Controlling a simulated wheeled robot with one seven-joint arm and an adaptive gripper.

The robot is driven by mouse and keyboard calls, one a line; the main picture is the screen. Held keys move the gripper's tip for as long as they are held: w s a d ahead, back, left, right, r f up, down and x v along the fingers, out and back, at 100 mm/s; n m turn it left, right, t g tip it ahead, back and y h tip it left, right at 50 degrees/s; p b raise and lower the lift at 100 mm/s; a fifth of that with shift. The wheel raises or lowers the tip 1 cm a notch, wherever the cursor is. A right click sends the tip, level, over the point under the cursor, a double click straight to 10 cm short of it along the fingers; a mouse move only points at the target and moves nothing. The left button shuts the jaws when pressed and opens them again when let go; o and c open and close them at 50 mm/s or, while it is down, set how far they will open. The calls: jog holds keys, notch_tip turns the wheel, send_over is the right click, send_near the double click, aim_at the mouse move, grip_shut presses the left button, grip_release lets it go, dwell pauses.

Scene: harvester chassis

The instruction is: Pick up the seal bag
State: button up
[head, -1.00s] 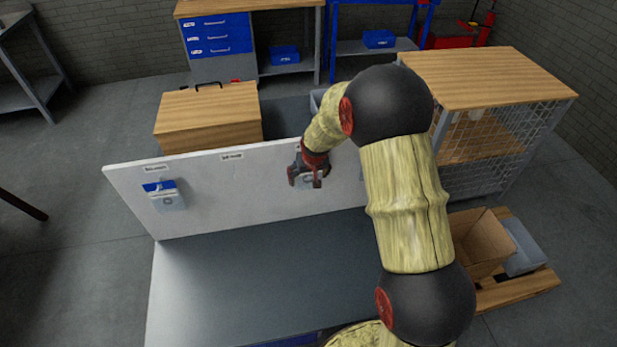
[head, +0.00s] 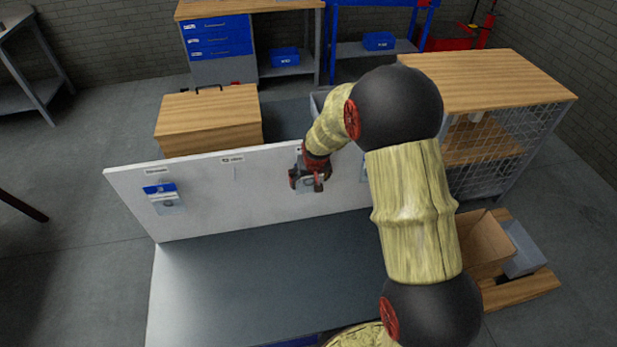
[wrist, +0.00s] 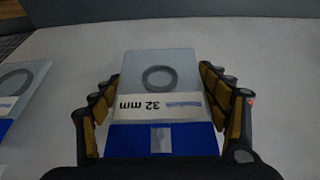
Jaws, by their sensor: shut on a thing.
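A clear seal bag with a blue header, a white "32 mm" label and a dark ring inside (wrist: 160,78) lies between the fingers of my gripper (wrist: 156,92) in the wrist view. The fingers press on its two side edges. In the head view my gripper (head: 309,183) is at the white upright panel (head: 262,190), shut on this bag, which is mostly hidden there. Another bag with a blue header (head: 165,199) hangs at the panel's left. Part of a neighbouring bag (wrist: 18,86) shows at the left of the wrist view.
The grey bench top (head: 265,270) in front of the panel is clear. A wooden-topped box (head: 208,115) stands behind the panel. A mesh cage with a wooden top (head: 490,80) and an open cardboard box (head: 480,245) are at the right, beyond my arm.

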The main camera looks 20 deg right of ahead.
jog(key=s+a, duration=0.2)
jog(key=s, duration=1.4)
jog(key=shift+s+f, duration=0.15)
jog(key=shift+s+a, duration=0.1)
jog(key=s+a+b, duration=0.1)
jog(key=s+b, duration=0.1)
jog(key=s, duration=0.5)
jog(key=shift+s, duration=0.35)
jog(key=shift+a, duration=0.1)
dwell(1.1)
